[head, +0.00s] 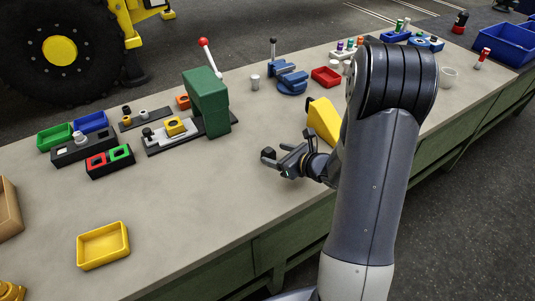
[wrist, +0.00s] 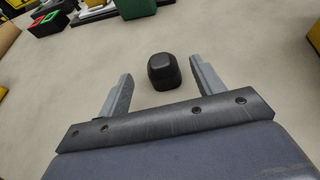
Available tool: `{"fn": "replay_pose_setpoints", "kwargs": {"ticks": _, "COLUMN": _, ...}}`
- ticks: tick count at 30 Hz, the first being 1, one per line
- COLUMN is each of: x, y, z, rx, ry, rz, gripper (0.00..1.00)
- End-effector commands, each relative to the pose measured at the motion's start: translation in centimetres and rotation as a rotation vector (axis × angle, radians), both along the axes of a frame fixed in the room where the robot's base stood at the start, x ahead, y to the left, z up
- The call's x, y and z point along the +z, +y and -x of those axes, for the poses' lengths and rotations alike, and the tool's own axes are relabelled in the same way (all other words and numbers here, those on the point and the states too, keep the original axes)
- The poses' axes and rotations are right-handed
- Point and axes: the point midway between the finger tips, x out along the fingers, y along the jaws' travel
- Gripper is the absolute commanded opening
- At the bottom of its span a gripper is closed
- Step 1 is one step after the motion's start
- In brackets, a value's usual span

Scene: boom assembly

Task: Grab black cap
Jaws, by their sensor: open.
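The black cap (wrist: 164,71) is a small dark block with rounded edges, standing on the grey bench top in the wrist view. It sits between the tips of my open gripper (wrist: 161,74), with a visible gap to each finger. Nothing is held. In the head view my gripper (head: 286,158) is low over the bench, left of my arm. Dark shapes show at its fingers there, and I cannot clearly tell the cap from the fingertips in that view.
A green press (head: 207,103) with a red-knobbed lever stands behind and left. A yellow wedge-shaped block (head: 323,121) is close beside my gripper. A yellow tray (head: 103,245) lies at front left. A blue vise (head: 290,79) and red tray (head: 326,77) stand behind. The bench between tray and gripper is clear.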

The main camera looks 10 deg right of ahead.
Motion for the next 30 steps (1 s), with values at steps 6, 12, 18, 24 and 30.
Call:
{"fn": "replay_pose_setpoints", "kwargs": {"ticks": 6, "x": -0.6, "y": 0.9, "z": -1.3, "rx": 0.002, "ry": 0.002, "rz": 0.000, "gripper": 0.64}}
{"fn": "replay_pose_setpoints", "kwargs": {"ticks": 12, "x": -1.4, "y": 2.4, "z": -3.6, "rx": 0.003, "ry": 0.001, "rz": 0.000, "gripper": 0.64}}
{"fn": "replay_pose_setpoints", "kwargs": {"ticks": 18, "x": -2.2, "y": 3.1, "z": -5.0, "rx": 0.000, "ry": 0.001, "rz": 0.001, "gripper": 0.64}}
{"fn": "replay_pose_setpoints", "kwargs": {"ticks": 24, "x": -2.2, "y": 3.2, "z": -5.0, "rx": -0.001, "ry": 0.000, "rz": 0.000, "gripper": 0.64}}
{"fn": "replay_pose_setpoints", "kwargs": {"ticks": 30, "x": -2.2, "y": 3.1, "z": -5.0, "rx": -0.001, "ry": 0.000, "rz": 0.000, "gripper": 0.49}}
